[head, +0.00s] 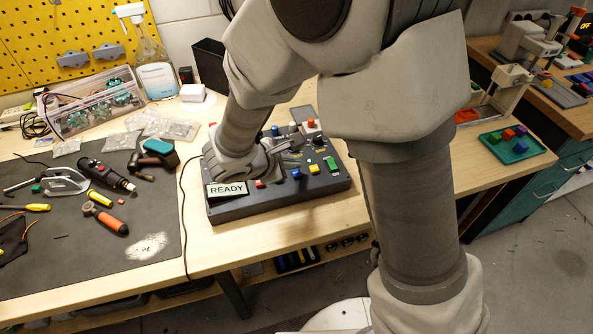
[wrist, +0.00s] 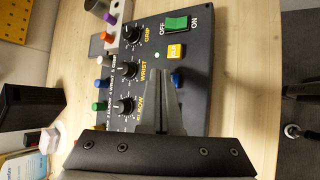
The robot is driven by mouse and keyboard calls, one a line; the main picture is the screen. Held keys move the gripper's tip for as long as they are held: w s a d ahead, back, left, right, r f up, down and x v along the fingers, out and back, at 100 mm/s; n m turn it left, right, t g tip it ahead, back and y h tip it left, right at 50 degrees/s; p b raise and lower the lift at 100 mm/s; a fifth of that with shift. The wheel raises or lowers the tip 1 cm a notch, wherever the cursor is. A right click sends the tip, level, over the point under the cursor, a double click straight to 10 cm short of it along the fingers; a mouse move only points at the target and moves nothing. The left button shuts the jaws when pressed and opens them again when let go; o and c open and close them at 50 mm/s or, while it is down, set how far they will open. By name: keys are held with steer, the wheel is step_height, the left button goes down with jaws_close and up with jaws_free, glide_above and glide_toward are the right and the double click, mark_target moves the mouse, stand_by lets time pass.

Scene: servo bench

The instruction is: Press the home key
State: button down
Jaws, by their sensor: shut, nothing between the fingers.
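The control panel (head: 225,210) is a dark box on the wooden bench, with a display reading READY at its front left. Its face shows a yellow key (head: 314,169), a blue key (head: 296,174), a red key (head: 259,184) and a green switch (head: 331,164). In the wrist view the yellow key (wrist: 174,51) and the blue key (wrist: 178,79) lie just beyond and beside my fingertips. I cannot read which key is home; part of the panel is hidden under my gripper. My gripper (head: 291,157) is shut and empty, over the panel; contact cannot be told.
Black knobs (wrist: 129,70) and several small coloured knobs line the panel beside my fingers. A dark mat (head: 80,240) with tools lies to the left. A teal tray (head: 520,151) of coloured blocks stands at right. Bare wood borders the panel's front.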

mark_target(293, 178)
steer(key=shift+f, duration=0.15)
steer(key=shift+f+b, duration=0.35)
steer(key=shift+b, duration=0.35)
steer(key=shift+f+b, duration=0.45)
steer(key=shift+b, duration=0.05)
stand_by(0.6)
steer(key=shift+r, duration=0.15)
steer(key=shift+r+p, duration=0.5)
steer(key=shift+r, duration=0.25)
step_height(293, 178, up, 5)
steer(key=p, duration=0.3)
stand_by(0.4)
stand_by(0.6)
